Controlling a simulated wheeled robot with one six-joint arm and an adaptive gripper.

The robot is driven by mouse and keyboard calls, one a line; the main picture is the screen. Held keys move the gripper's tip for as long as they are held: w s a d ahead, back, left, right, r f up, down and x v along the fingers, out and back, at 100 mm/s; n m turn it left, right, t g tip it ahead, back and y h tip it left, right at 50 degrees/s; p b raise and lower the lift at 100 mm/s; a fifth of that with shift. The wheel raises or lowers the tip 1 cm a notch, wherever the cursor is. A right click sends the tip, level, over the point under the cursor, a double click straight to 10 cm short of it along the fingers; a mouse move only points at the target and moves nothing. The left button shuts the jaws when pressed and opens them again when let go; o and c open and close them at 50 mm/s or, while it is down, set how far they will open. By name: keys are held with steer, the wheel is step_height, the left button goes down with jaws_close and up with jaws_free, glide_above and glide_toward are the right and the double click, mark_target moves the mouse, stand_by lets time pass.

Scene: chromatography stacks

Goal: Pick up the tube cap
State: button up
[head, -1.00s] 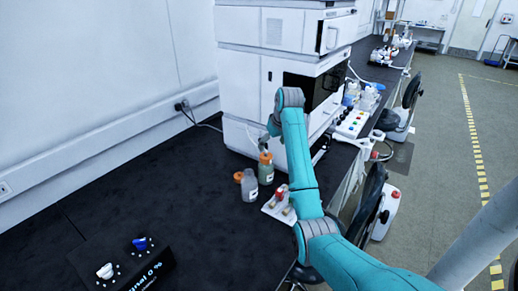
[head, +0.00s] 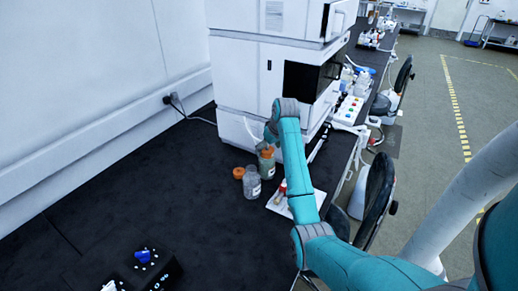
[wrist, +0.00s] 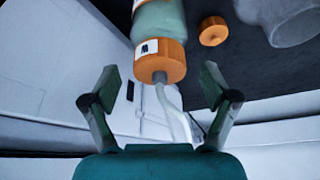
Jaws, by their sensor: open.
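The tube cap, an orange screw cap with a pale tube through it (wrist: 160,62), is on a bottle with greenish contents (wrist: 160,18). In the wrist view it lies between and just beyond the fingers of my gripper (wrist: 159,73), which are spread with nothing held. I cannot tell whether either finger touches it. In the head view the greenish bottle (head: 267,170) stands on the black bench, and its cap is partly hidden by my gripper. A plain orange cap (head: 238,173) lies on the bench beside a clear open bottle (head: 252,187); this loose cap also shows in the wrist view (wrist: 213,31).
A white chromatography stack (head: 245,85) stands close behind the bottles. A white tray (head: 310,203) with small items lies to their right, near the bench edge. A black knob box (head: 165,270) is at the front. The bench (head: 130,200) on the left is clear.

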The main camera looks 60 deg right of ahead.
steer(key=shift+w+d+f, duration=0.1)
steer(key=shift+w+f, duration=0.05)
steer(key=shift+f, duration=0.35)
steer(key=c, duration=1.3)
steer(key=shift+r, duration=0.1)
